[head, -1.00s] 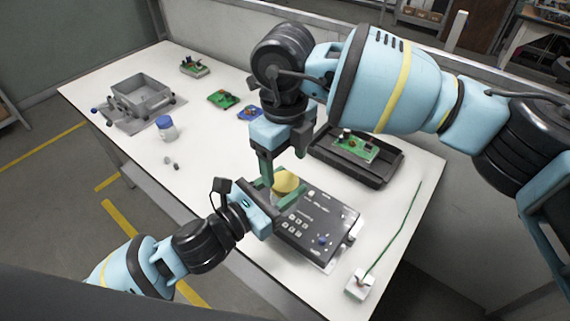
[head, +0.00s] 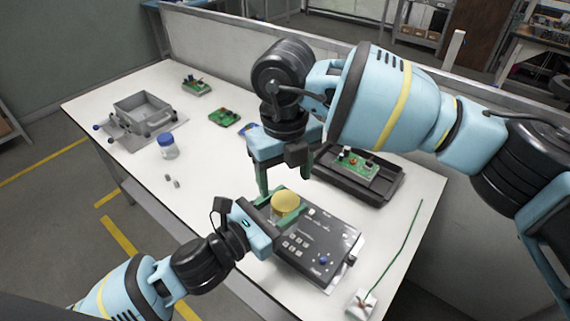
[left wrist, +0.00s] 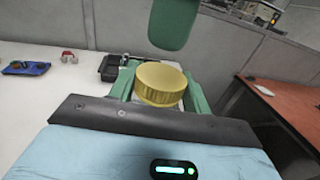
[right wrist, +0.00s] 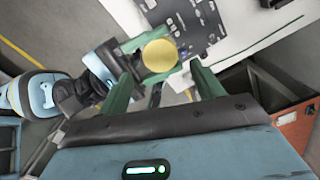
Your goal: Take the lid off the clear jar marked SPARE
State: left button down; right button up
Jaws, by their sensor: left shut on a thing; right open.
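A jar with a yellow ribbed lid (head: 285,201) is held in my left gripper (head: 284,216), which is shut on the jar's body below the lid. In the left wrist view the lid (left wrist: 160,84) sits on top between the green fingers, with a bit of the pale body showing under it. The jar's marking is hidden. My right gripper (head: 284,178) is open and empty, pointing down above the lid and apart from it. In the right wrist view the lid (right wrist: 159,55) lies beyond the fingertips, between them.
A dark control box (head: 320,240) lies right beside and below the held jar. A black tray with a green board (head: 356,164) stands behind. A blue-lidded jar (head: 166,147), a grey bin (head: 143,112) and more green boards (head: 224,118) are at left. The front left table is mostly clear.

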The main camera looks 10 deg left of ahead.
aim_at(285, 200)
jog(key=shift+f, duration=2.75)
jog(key=c, duration=1)
jog(key=n, duration=0.4)
jog(key=o, duration=1.1)
jog(key=shift+r, duration=2.3)
